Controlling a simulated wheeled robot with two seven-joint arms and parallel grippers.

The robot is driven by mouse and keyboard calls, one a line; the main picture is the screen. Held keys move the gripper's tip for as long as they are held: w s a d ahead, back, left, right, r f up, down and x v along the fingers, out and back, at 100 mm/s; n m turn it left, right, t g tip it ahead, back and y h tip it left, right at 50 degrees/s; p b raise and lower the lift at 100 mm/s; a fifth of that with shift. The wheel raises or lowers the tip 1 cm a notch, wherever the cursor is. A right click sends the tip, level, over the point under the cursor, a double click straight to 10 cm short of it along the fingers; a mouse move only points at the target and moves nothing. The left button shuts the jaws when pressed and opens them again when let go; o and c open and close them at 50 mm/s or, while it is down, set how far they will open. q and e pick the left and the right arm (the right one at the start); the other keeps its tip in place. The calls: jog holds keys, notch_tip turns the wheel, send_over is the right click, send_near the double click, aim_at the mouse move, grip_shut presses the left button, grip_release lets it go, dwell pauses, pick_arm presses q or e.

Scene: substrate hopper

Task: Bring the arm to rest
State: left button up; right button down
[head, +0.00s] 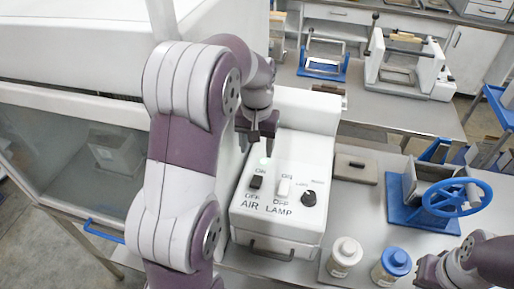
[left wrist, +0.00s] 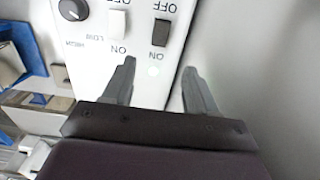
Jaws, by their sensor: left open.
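My left gripper (head: 262,135) is above the back part of a white control box (head: 277,236), behind its switches. In the left wrist view the left gripper (left wrist: 158,68) is open with nothing between its fingers; a pale round spot on the panel shows between them. The box has a black AIR switch (head: 256,182), a white LAMP switch (head: 283,187) and a dark knob (head: 309,198). They also show in the left wrist view, beyond the fingertips. My right gripper (head: 436,270) is partly in view at the lower right; its fingers are unclear.
A glass-fronted cabinet (head: 60,150) stands close on the left. On the bench to the right are a flat tan block (head: 355,168), a blue-handwheel device (head: 455,197), a white-lidded jar (head: 344,256) and a blue-lidded jar (head: 392,266). Another bench with frames stands behind.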

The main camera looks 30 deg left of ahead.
pick_arm(q)
jog(key=shift+r, duration=0.8)
pick_arm(e)
jog(key=shift+r, duration=0.8)
pick_arm(q)
jog(key=shift+w, duration=0.1)
jog(key=shift+t, duration=0.4)
jog(key=s+f, duration=0.1)
jog(key=s+d+f, duration=0.1)
jog(key=f, duration=0.1)
jog(key=s+f+b, duration=0.1)
jog(key=f, duration=0.1)
jog(key=shift+d+f, duration=0.1)
jog(key=shift+d, duration=0.2)
jog(key=shift+m, duration=0.6)
jog(key=s+d+f+b, duration=0.1)
jog(key=s, duration=0.1)
jog(key=s+d+f+b, duration=0.1)
jog(key=f, duration=0.1)
jog(key=shift+s+d+f, duration=0.1)
jog(key=shift+s, duration=0.3)
jog(key=s+d+f+m+b, duration=0.1)
jog(key=s+d+f+b, duration=0.3)
jog(key=s, duration=0.3)
jog(key=shift+s+d+m+t, duration=0.25)
jog(key=shift+s+m+t, duration=0.05)
pick_arm(e)
notch_tip(320, 180, down, 8)
jog(key=shift+r, duration=0.15)
